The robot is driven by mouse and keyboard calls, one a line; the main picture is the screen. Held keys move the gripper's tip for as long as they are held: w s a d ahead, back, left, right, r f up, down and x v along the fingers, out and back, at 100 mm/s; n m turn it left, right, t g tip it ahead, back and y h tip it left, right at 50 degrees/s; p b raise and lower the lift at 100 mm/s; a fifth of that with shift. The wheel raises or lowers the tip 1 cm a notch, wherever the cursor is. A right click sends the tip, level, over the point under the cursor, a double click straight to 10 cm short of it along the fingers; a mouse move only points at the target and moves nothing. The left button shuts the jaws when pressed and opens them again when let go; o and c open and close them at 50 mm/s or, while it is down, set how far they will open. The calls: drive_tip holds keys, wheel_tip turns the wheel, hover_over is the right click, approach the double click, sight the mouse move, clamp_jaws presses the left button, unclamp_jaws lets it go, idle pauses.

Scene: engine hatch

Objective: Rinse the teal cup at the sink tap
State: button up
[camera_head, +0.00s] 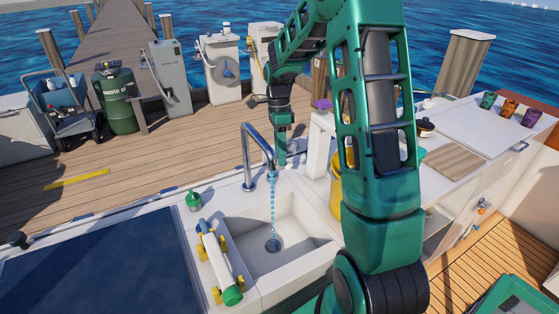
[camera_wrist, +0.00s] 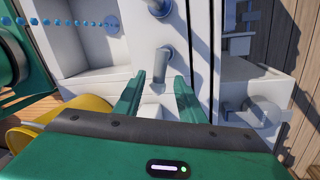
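The tap (camera_head: 247,155) is a grey arched pipe at the back of the white sink (camera_head: 230,222). A line of blue drops (camera_head: 273,215) falls from its spout into the basin, and the drops also show in the wrist view (camera_wrist: 60,22). A teal-green cup (camera_head: 488,101) stands in a row at the far right end of the counter. My gripper (camera_head: 283,158) points down behind the tap, far from the cup. In the wrist view its fingers (camera_wrist: 158,100) are apart, with no cup between them. A grey cylindrical fitting (camera_wrist: 162,65) lies just beyond the fingertips; contact is unclear.
Brown (camera_head: 509,107) and purple (camera_head: 531,117) cups stand beside the teal one. A yellow container (camera_head: 337,195) is right of the sink, partly behind my arm. A green bottle (camera_head: 193,200) and a white roller with yellow fittings (camera_head: 217,262) are left of it.

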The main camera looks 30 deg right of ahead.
wheel_tip(320, 180, up, 8)
drive_tip(key=w, duration=0.1)
drive_tip(key=shift+w+d, duration=0.25)
drive_tip(key=shift+d, duration=0.05)
idle(0.3)
